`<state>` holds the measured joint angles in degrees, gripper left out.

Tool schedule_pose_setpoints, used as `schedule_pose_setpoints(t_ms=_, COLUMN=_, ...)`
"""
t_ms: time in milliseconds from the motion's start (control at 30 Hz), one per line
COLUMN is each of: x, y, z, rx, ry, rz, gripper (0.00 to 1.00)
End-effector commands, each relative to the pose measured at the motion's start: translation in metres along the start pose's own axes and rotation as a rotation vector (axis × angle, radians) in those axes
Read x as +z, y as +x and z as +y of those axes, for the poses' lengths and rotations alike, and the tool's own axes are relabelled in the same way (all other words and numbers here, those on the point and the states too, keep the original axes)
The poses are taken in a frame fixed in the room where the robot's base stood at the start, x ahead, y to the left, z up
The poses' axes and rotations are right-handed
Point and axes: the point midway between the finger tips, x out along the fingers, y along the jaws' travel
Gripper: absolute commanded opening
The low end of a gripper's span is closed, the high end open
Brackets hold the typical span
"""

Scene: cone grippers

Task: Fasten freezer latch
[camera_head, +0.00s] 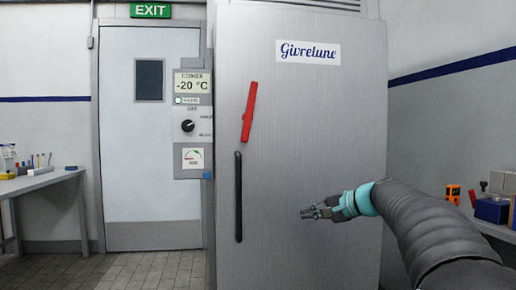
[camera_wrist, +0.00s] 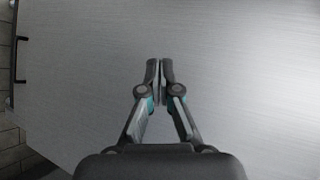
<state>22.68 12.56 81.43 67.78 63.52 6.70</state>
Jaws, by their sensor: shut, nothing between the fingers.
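The freezer (camera_head: 320,110) is a tall grey metal cabinet with a "Givrelune" label, and its door looks closed. The red latch handle (camera_head: 249,112) is near the door's left edge, nearly upright with its top tilted slightly right. A black vertical door handle (camera_head: 238,197) is just below it. My gripper (camera_head: 306,213) is in front of the door's lower middle, right of and below the latch, apart from it. In the wrist view my gripper (camera_wrist: 160,68) is shut and empty before the plain metal door. The black handle (camera_wrist: 16,50) shows there at the left edge; the red latch does not.
A control panel (camera_head: 192,125) reading -20 °C is on the left of the freezer. A grey door (camera_head: 150,140) with an EXIT sign stands further left. Workbenches with small items are at the far left (camera_head: 40,180) and right (camera_head: 492,229). The space before the freezer door's left half looks clear.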

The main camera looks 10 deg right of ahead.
Motion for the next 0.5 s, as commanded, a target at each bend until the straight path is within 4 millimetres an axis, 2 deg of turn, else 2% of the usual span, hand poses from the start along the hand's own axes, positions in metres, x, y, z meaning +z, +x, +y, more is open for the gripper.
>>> schedule_pose_setpoints(t_ms=33, x=-0.008, y=-0.001, z=-0.019, rx=-0.06, ry=0.015, rz=-0.007, gripper=0.0)
schedule_pose_setpoints(t_ms=133, x=-0.013, y=-0.007, z=-0.061, rx=-0.182, ry=0.04, rz=-0.032, gripper=0.0)
schedule_pose_setpoints(t_ms=300, x=-0.001, y=-0.031, z=-0.13, rx=-0.366, ry=0.052, rz=-0.088, gripper=0.0)
schedule_pose_setpoints(t_ms=400, x=0.007, y=-0.044, z=-0.157, rx=-0.441, ry=0.06, rz=-0.122, gripper=0.0)
schedule_pose_setpoints(t_ms=500, x=0.012, y=-0.05, z=-0.168, rx=-0.482, ry=0.077, rz=-0.148, gripper=0.0)
